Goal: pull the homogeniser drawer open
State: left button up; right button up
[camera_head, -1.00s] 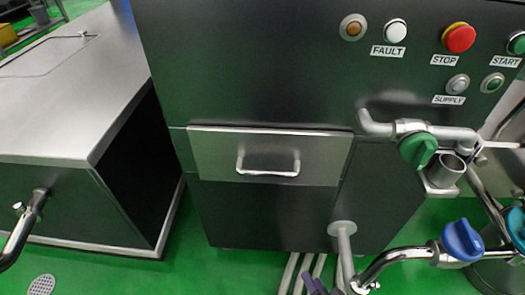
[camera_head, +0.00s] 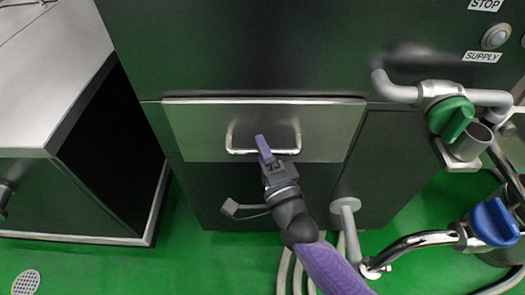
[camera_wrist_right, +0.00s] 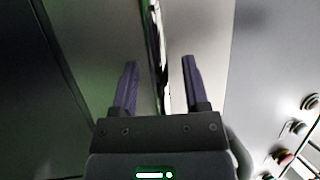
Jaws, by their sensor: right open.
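The homogeniser drawer (camera_head: 195,130) is a brushed-metal front set in the dark cabinet, and it looks shut. Its U-shaped metal handle (camera_head: 232,138) shows in the head view. My right gripper (camera_head: 262,143) is in front of the handle and covers part of its middle. In the right wrist view my right gripper (camera_wrist_right: 159,75) has its two purple fingers apart, with the shiny handle bar (camera_wrist_right: 156,45) running between them in the picture. I cannot tell how deep the bar lies between the fingers. My left gripper is not in view.
A green-handled valve (camera_head: 450,118) on a pipe sits right of the drawer. A blue-handled valve (camera_head: 494,222) is at lower right, with pipes (camera_head: 425,240) near my right arm. A metal-topped cabinet (camera_head: 45,85) stands at left.

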grip_shut()
dwell(0.9)
dwell(0.4)
